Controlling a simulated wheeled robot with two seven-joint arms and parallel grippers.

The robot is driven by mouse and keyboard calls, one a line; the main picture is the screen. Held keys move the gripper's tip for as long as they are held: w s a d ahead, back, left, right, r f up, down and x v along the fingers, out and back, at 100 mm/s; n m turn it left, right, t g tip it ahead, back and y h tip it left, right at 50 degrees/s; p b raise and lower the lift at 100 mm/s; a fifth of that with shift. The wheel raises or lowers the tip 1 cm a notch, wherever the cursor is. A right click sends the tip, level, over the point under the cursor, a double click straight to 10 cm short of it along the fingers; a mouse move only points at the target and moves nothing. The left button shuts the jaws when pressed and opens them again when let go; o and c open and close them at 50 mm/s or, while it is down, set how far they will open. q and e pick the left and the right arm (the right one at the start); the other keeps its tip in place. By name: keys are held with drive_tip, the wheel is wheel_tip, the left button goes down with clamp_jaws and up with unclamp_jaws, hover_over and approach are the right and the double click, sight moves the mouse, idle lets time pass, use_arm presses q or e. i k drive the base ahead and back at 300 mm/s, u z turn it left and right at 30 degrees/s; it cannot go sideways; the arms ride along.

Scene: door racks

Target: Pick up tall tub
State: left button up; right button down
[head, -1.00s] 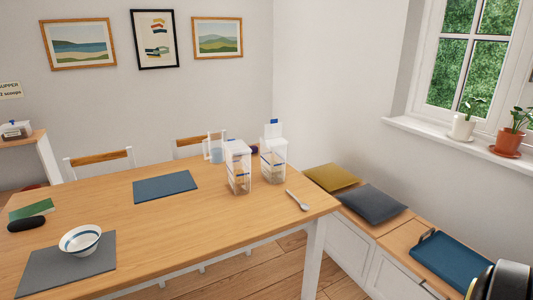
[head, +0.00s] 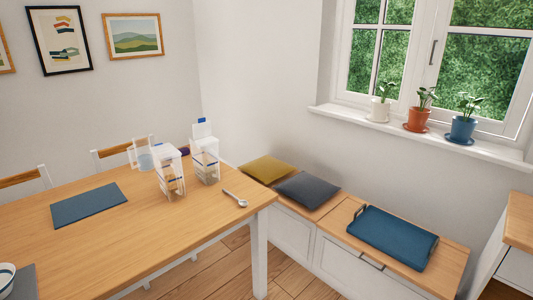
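Two clear tubs with white tops stand upright near the right end of the wooden table. The nearer tub (head: 171,178) stands to the left. The other tub (head: 206,165) stands just behind it to the right, with a blue-tabbed white flap sticking up at its top. Both look tall, and I cannot tell for sure which one is the tall tub. Their contents look tan and layered. Neither of my grippers shows in the head view.
A clear jug (head: 144,156) stands behind the tubs. A metal scoop (head: 235,198) lies near the table's (head: 140,230) right end, and a blue mat (head: 88,205) lies left. Potted plants line the sill.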

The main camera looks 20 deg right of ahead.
sight(204, 148)
drive_tip(key=z, duration=0.65)
drive_tip(key=k, duration=0.6)
drive_tip(key=z, duration=0.05)
drive_tip(key=i, duration=1.3)
drive_tip(key=u, duration=1.1)
drive_tip(key=i, duration=1.3)
drive_tip(key=u, duration=0.35)
